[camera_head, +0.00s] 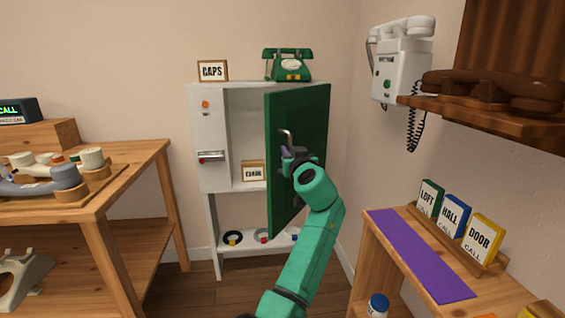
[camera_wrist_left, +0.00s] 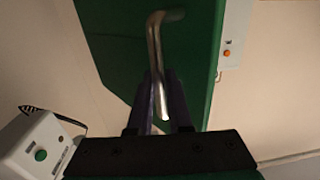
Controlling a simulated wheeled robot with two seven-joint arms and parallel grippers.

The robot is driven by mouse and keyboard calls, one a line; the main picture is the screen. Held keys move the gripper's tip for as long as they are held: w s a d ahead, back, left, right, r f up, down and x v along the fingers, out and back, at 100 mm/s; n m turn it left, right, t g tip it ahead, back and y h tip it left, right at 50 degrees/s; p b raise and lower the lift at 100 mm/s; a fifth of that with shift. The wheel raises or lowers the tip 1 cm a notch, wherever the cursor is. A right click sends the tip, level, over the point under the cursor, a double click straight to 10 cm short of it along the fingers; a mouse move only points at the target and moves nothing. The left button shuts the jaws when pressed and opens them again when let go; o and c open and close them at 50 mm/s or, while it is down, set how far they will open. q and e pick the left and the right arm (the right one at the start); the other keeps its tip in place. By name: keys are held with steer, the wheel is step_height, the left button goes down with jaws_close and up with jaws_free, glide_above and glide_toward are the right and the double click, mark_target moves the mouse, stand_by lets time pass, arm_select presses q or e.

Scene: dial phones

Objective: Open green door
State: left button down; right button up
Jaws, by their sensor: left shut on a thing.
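The green door (camera_head: 306,120) of the white cabinet (camera_head: 209,130) stands swung out toward me, hinged at the right, and the cabinet's inside shows. A bent metal handle (camera_head: 287,136) is on the door's face; it also shows in the left wrist view (camera_wrist_left: 155,55). My left gripper (camera_head: 291,153) is shut on the handle, and its fingers (camera_wrist_left: 160,103) lie on both sides of it in the left wrist view. My right gripper is not in view.
A white wall phone (camera_head: 402,70) and a shelf with a brown handset (camera_head: 490,90) are at the right. A wooden table (camera_head: 130,165) is at the left.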

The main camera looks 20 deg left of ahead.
arm_select(q)
steer(key=d+b, duration=0.1)
steer(key=d, duration=0.8)
steer(key=shift+w, duration=0.3)
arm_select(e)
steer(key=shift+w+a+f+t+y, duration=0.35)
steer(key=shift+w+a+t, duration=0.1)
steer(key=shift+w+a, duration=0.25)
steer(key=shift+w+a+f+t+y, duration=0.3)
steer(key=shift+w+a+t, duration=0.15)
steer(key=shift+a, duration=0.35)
arm_select(q)
steer(key=c, duration=1.1)
jaws_free()
